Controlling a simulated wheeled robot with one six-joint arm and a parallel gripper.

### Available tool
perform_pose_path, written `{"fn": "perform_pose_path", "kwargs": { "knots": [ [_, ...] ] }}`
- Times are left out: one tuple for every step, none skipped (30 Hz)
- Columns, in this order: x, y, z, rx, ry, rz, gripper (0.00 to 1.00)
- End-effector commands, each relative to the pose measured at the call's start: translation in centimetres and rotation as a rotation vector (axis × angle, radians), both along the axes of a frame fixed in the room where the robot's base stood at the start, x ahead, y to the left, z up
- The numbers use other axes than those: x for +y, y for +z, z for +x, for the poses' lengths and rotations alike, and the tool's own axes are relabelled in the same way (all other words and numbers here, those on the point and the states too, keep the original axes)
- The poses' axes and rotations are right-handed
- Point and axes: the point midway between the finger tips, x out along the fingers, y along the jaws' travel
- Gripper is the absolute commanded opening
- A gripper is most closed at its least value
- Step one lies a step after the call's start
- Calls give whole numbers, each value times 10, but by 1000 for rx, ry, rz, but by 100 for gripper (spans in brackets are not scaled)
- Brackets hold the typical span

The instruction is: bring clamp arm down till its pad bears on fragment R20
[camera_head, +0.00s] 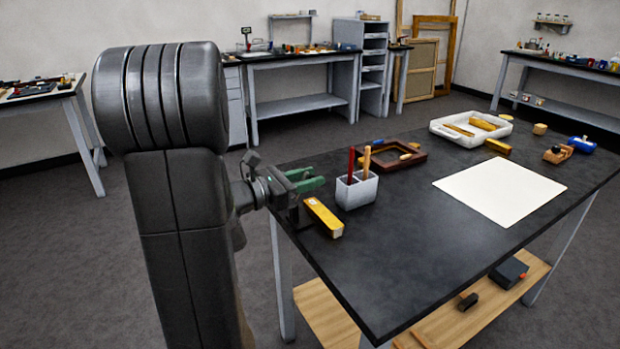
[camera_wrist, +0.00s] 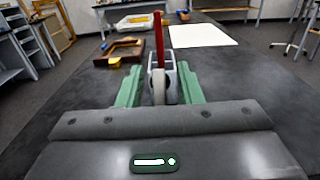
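My gripper (camera_head: 314,178) is over the near left edge of the dark-topped table. In the wrist view its two green fingers (camera_wrist: 160,72) are spread apart and it is open. A grey cup (camera_head: 357,191) with a red stick and a tan stick stands just beyond the fingers. It shows between them in the wrist view (camera_wrist: 171,68), with no clear contact. A yellow bar (camera_head: 323,217) lies below the gripper, beside a dark block partly hidden by it. I cannot make out a clamp arm, its pad or a label R20 on any piece.
A dark red-brown frame (camera_head: 423,158) lies behind the cup. A white tray (camera_head: 440,131) with yellow pieces is at the back. A white sheet (camera_head: 500,192) lies at right. A brown tool (camera_head: 558,154) and a blue object (camera_head: 581,145) sit far right. The table's front is clear.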

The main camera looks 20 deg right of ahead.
Motion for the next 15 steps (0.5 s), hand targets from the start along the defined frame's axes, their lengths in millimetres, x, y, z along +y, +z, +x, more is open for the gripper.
{"fn": "perform_pose_path", "kwargs": {
  "knots": [
    [-3,0,0,0,-2,0,33],
    [-5,0,0,0,-2,0,33],
    [-6,0,0,0,-1,-1,33],
    [-6,0,0,1,0,-1,33],
    [-7,0,1,1,0,0,33],
    [-7,0,1,1,1,0,33],
    [-7,0,1,1,1,0,33],
    [-7,0,1,1,1,0,33],
    [-7,0,1,1,1,0,33],
    [-7,0,1,1,1,0,33],
    [-7,0,1,1,1,0,33],
    [-7,0,1,1,1,0,33],
    [-7,0,1,1,1,0,29],
    [-7,0,1,1,1,0,23],
    [-7,0,1,1,1,0,15]
  ]
}}
